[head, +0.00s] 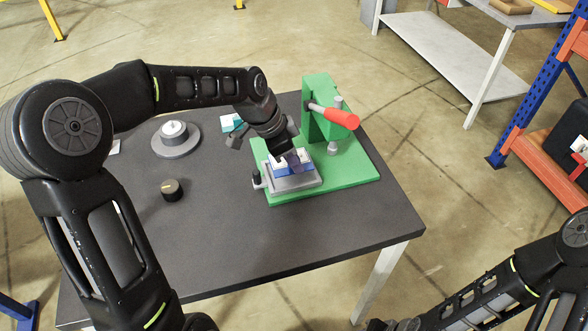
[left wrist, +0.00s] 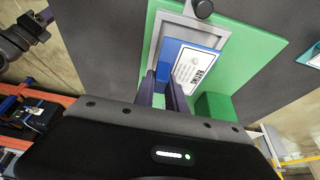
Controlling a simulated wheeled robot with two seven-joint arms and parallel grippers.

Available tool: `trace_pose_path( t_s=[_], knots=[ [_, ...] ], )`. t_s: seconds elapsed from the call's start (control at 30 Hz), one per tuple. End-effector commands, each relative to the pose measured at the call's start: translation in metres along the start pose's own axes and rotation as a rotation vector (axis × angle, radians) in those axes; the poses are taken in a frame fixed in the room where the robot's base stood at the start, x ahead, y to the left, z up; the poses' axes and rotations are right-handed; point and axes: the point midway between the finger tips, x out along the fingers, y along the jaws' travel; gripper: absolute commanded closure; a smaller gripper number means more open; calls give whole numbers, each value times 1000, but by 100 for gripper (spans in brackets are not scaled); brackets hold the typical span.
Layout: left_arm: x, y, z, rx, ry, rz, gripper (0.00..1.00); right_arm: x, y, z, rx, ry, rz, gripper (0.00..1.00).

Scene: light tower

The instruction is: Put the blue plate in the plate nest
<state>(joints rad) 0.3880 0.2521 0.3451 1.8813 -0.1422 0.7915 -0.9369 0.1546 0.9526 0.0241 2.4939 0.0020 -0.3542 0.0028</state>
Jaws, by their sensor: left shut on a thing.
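The blue plate (head: 281,174) carries a white printed label and is at the grey plate nest (head: 297,186) on the green base. In the left wrist view the blue plate (left wrist: 172,50) lies across the grey nest (left wrist: 196,27), whose rim shows beyond its far end. I cannot tell whether it is fully seated or slightly above. My left gripper (head: 291,160) is shut on the plate, and its two fingers (left wrist: 165,92) show close together at the near end. My right arm is at the lower right of the head view; its gripper is too cut off to read.
A green press stand (head: 320,108) with a red handle (head: 338,117) rises just behind the nest. A grey round fixture (head: 176,139), a black knob (head: 172,190) and a teal box (head: 232,123) are on the dark table (head: 240,235). The table's front is clear.

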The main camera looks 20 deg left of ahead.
Motion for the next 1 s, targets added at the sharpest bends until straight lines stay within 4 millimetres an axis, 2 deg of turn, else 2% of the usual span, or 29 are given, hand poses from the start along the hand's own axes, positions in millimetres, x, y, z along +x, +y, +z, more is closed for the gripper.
trace_pose_path(
  t_s=[0.13, 0.4, 0.67, 0.97, 1.0],
  knots=[
    [4, 0, 2, 0, 0, 1, 100, -1, 0, 0, 0, 0, 0, 64],
    [33, 0, 14, 0, 0, 0, 100, -5, -2, 1, 1, -2, 2, 64],
    [34, 0, 14, 1, 1, -1, 100, -4, -1, 1, 1, -2, 2, 64],
    [44, 0, 19, 0, -1, 1, 100, 4, 1, 0, -1, 0, -1, 64],
    [44, 1, 19, 0, -2, 2, 82, 3, 1, 0, -1, 0, -1, 64]
  ],
)
